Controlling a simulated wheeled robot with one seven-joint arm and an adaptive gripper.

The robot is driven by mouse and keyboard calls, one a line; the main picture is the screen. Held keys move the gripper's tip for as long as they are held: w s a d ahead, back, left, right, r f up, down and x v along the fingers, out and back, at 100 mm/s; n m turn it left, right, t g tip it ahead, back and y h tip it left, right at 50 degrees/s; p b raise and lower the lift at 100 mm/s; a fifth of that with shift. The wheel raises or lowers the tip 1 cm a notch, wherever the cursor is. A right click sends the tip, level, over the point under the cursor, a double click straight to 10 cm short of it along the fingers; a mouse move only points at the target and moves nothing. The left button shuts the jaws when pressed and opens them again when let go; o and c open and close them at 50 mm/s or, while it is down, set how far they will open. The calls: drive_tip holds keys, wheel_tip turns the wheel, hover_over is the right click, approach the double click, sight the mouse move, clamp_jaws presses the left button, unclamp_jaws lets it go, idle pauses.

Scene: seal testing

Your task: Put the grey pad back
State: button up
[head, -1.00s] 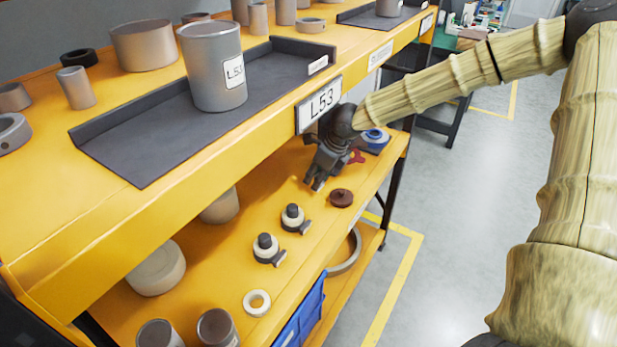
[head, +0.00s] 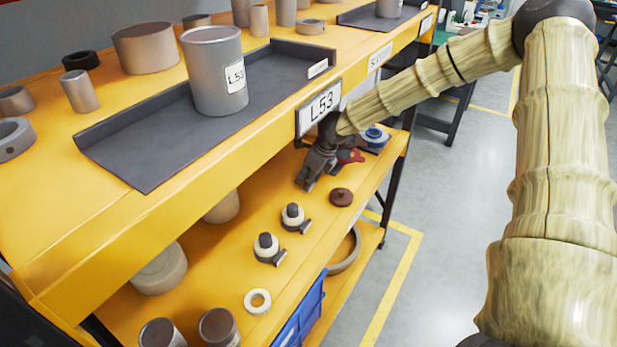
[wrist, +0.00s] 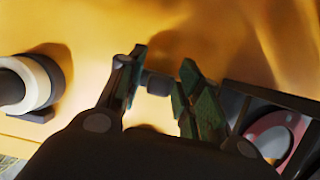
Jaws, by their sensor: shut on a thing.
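My gripper (head: 307,184) is over the lower yellow shelf (head: 215,262), below the L53 sign, with its fingers pointing down. In the wrist view, its fingertips (wrist: 160,80) are closed on a small dark grey piece, which I take to be the grey pad (wrist: 157,82). Only part of the pad shows between the fingers. The head view does not show it clearly, as the fingers hide it. Yellow shelf surface lies behind the pad in the wrist view. I cannot tell whether the pad touches it.
White-and-black fittings (head: 267,248) and a brown disc (head: 341,197) stand in front of my gripper. A red part (head: 350,156) and a blue-and-white item (head: 374,137) are close on its right. The upper shelf edge (head: 215,150) overhangs; a grey can (head: 213,75) stands above.

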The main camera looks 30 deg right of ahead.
drive_tip(key=shift+f, duration=0.1)
drive_tip(key=o, duration=1)
drive_tip(key=shift+c, duration=0.2)
drive_tip(key=v, duration=0.7)
drive_tip(key=shift+r, duration=0.35)
drive_tip(key=shift+s, duration=0.15)
